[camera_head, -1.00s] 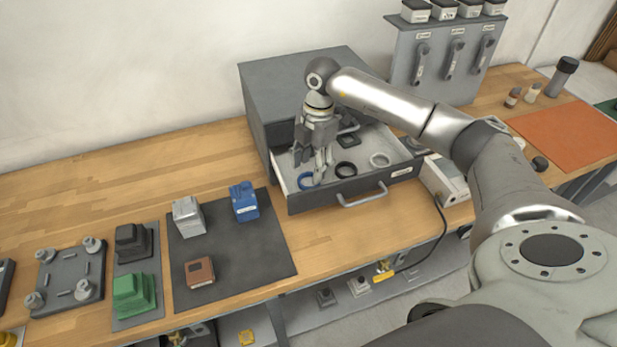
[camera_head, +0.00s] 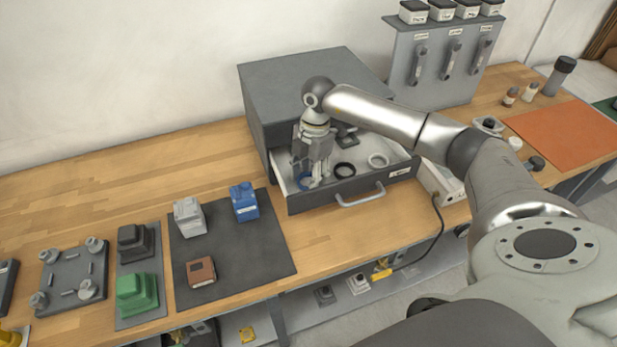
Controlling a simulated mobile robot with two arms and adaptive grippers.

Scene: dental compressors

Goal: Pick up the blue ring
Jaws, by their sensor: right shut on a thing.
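The blue ring (camera_head: 302,182) is in the left front part of the open drawer (camera_head: 352,186) of a grey cabinet. My right gripper (camera_head: 312,183) points down into the drawer and is shut on the ring. The fingers hide much of the ring; I cannot tell whether it is off the drawer floor. A black ring (camera_head: 345,170) and a white ring (camera_head: 378,160) lie to the right in the same drawer. My left gripper is not in view.
The cabinet top (camera_head: 310,82) rises behind the gripper, and the drawer's walls surround it. A dark mat (camera_head: 235,265) with a blue block (camera_head: 243,203), a grey block (camera_head: 189,216) and a brown block (camera_head: 201,271) lies to the left. Bare wood lies between mat and cabinet.

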